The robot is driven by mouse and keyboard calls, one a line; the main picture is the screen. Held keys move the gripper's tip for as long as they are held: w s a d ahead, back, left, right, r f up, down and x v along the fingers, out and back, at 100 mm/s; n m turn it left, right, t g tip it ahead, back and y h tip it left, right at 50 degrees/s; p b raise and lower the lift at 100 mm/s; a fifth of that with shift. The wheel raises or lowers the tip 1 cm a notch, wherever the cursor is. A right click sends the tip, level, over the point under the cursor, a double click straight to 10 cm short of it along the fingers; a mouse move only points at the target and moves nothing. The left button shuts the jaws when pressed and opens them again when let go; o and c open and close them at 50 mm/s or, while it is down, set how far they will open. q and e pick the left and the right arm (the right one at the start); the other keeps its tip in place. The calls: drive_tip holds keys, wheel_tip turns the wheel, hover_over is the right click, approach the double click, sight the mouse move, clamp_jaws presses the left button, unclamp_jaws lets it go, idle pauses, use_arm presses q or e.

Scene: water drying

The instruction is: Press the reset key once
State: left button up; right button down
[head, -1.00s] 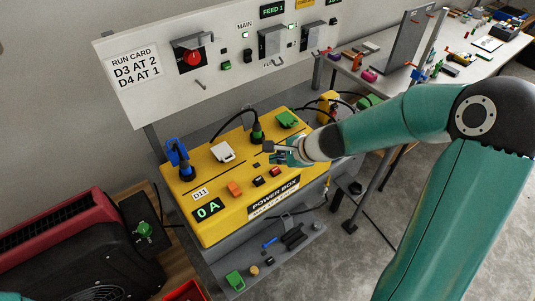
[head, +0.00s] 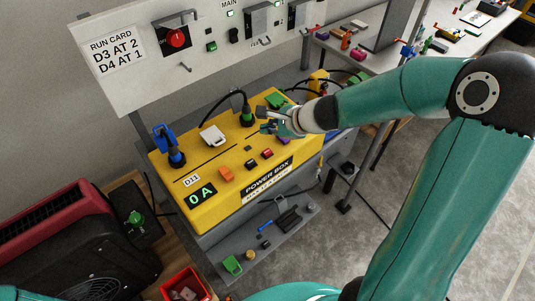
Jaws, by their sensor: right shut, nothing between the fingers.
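The yellow power box (head: 208,215) sits on the bench with a "0 A" display (head: 201,195). Its front row has an orange key (head: 226,174), a black key (head: 252,164) and a red key (head: 267,154). Their labels are too small to read, so I cannot tell which is the reset key. My right gripper (head: 265,122) is shut and empty over the box's right part, beyond the red key in the picture and beside the green-ringed plug (head: 247,117). It appears above the surface, apart from the keys. My left gripper is not in view.
A blue plug (head: 175,150) and a white-covered socket (head: 212,135) stand on the box. Black cables run behind. The panel (head: 125,80) holds a red switch (head: 178,38). Below lie a shelf of small parts (head: 262,245) and a red bin (head: 183,287).

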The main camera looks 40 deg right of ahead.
drive_tip(key=b, duration=0.4)
hover_over(269, 153)
wheel_tip(269, 153, down, 5)
drive_tip(key=shift+w+f, duration=0.15)
drive_tip(key=shift+f+b, duration=0.6)
drive_tip(key=shift+b, duration=0.1)
idle(0.4)
drive_tip(key=shift+f+b, duration=0.35)
drive_tip(key=shift+b, duration=0.05)
drive_tip(key=shift+f+b, duration=0.4)
drive_tip(key=shift+b, duration=0.05)
idle(0.6)
drive_tip(key=shift+r, duration=0.1)
drive_tip(key=shift+r+p, duration=0.75)
drive_tip(key=shift+r, duration=0.1)
